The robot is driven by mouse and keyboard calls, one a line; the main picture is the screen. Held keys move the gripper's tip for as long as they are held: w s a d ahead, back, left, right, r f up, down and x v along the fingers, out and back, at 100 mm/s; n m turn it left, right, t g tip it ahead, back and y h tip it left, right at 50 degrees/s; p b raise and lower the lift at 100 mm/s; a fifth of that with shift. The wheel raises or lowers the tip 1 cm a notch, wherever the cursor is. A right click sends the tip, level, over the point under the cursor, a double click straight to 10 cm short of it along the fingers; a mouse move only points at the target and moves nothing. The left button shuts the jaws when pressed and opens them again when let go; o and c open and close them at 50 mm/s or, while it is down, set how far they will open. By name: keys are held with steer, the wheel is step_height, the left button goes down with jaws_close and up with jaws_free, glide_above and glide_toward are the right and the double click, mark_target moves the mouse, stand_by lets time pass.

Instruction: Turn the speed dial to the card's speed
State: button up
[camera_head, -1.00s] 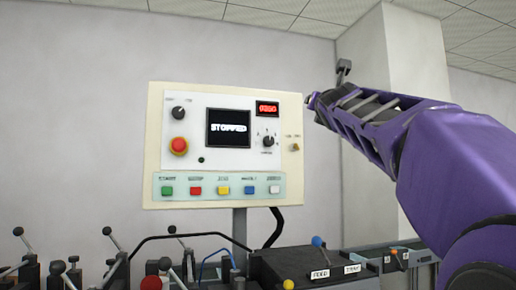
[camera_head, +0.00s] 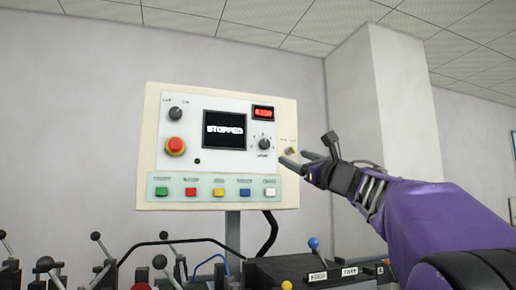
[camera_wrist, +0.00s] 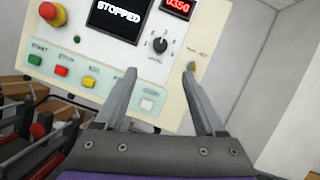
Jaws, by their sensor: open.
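The speed dial is probably the dark knob with a scale around it (camera_head: 264,144), on the right of the control panel (camera_head: 287,190). It also shows in the wrist view (camera_wrist: 160,45), ahead of my fingers. A red number display (camera_head: 263,113) sits above it and a screen reading STOPPED (camera_head: 225,130) is to its left. A second dark knob (camera_head: 175,113) is at the upper left. My gripper (camera_head: 283,158) is open and empty, just right of the panel's right part; in the wrist view its two fingers (camera_wrist: 158,85) stand apart, below the dial. I see no card.
A red emergency button (camera_head: 175,146) and a row of coloured buttons (camera_head: 218,192) are on the panel. A small brass key switch (camera_head: 291,151) is by my fingertips. Several levers and a blue-knobbed lever (camera_head: 314,243) stand below.

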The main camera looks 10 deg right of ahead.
mark_target(266, 145)
steer(key=p+x, duration=0.7)
steer(key=x, duration=0.9)
steer(key=shift+w+a+r+p, duration=0.1)
steer(key=shift+w+r+p, duration=0.15)
steer(key=shift+p, duration=0.15)
steer(key=shift+c, duration=0.4)
steer(key=shift+s, duration=0.1)
jaws_close()
